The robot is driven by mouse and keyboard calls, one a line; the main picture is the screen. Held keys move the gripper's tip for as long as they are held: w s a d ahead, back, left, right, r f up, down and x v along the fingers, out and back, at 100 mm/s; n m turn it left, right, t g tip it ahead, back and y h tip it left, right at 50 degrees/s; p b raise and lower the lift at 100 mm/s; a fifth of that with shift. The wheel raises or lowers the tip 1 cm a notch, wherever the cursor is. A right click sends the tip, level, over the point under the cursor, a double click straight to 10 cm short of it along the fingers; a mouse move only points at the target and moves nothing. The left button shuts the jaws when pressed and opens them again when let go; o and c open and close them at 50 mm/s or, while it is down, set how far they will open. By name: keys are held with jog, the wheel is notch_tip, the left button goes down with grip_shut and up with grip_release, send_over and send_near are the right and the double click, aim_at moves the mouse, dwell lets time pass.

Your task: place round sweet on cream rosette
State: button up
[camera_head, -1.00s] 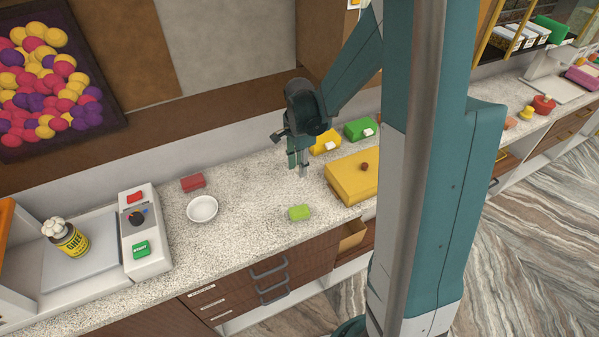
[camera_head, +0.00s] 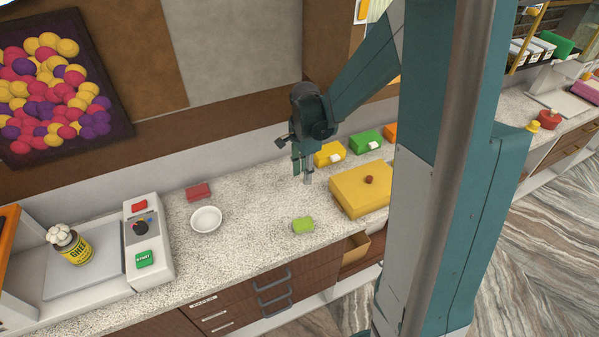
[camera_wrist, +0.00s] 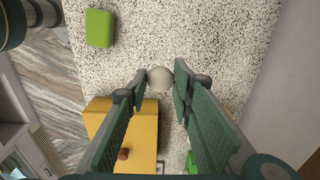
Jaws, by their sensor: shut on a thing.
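My gripper (camera_head: 303,178) points down above the speckled counter, left of the yellow box. In the wrist view, its fingers (camera_wrist: 161,86) are closed around a small pale round sweet (camera_wrist: 160,77) at their tips. The sweet cannot be made out in the head view. A jar labelled GHEE (camera_head: 74,250) stands at the left with a lumpy white top (camera_head: 60,235), which may be the cream rosette; I cannot tell for sure. My gripper is well to the right of this jar.
A white bowl (camera_head: 206,219), a red block (camera_head: 198,192) and a green block (camera_head: 303,225) lie on the counter (camera_head: 250,205). A yellow box (camera_head: 350,192) with a dark red knob stands right of my gripper. A scale with buttons (camera_head: 150,255) is at the left.

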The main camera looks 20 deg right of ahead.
dwell(0.4)
jog(key=w+a+r+n, duration=0.3)
jog(key=w+a, duration=0.2)
jog(key=a, duration=0.7)
jog(key=w+a+r+n, duration=0.3)
jog(key=w+a+r, duration=0.1)
jog(key=a, duration=0.7)
jog(key=w+a+r+n, duration=0.3)
jog(key=w+a, duration=0.2)
jog(key=a, duration=0.7)
notch_tip(320, 180, up, 12)
jog(key=f+n+p, duration=0.1)
jog(key=n+p, duration=0.1)
jog(key=n, duration=0.7)
send_over(55, 230)
jog(key=shift+r, duration=0.25)
jog(key=shift+f, duration=3.15)
jog(key=shift+f, duration=0.1)
jog(key=shift+f, duration=1.75)
